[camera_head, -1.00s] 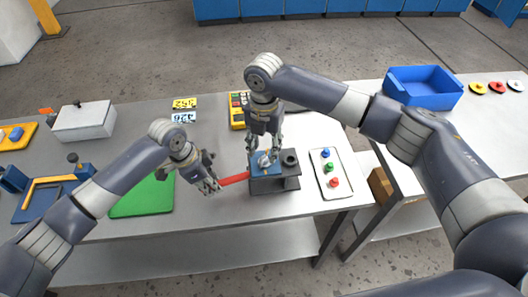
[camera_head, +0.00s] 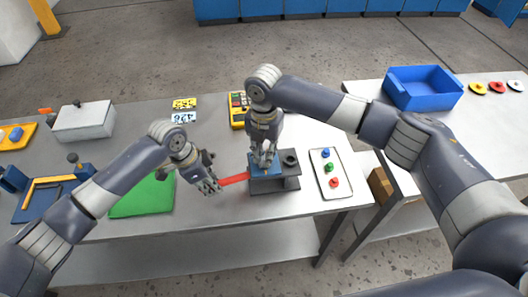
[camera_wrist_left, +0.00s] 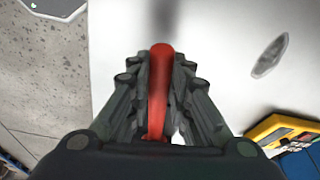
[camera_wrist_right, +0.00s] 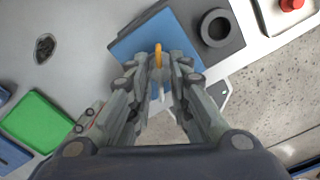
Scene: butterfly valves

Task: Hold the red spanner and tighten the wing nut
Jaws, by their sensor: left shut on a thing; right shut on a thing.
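The red spanner (camera_head: 234,179) extends from my left gripper (camera_head: 212,186) toward the grey block (camera_head: 275,185). My left gripper is shut on the spanner, whose red handle (camera_wrist_left: 159,85) lies between the fingers in the left wrist view. My right gripper (camera_head: 263,162) points down over the blue plate (camera_head: 256,170) on the block. In the right wrist view an orange-yellow piece (camera_wrist_right: 158,58), apparently part of the wing nut, shows between the fingers of the right gripper (camera_wrist_right: 160,75), which is shut on it. The rest of the nut is mostly hidden by the fingers.
A dark ring (camera_head: 290,158) stands on the block's right part. A white tray with coloured knobs (camera_head: 318,190) lies to the right. A green mat (camera_head: 142,199) and a yellow instrument (camera_head: 237,118) are nearby. A blue bin (camera_head: 423,90) stands on the right table.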

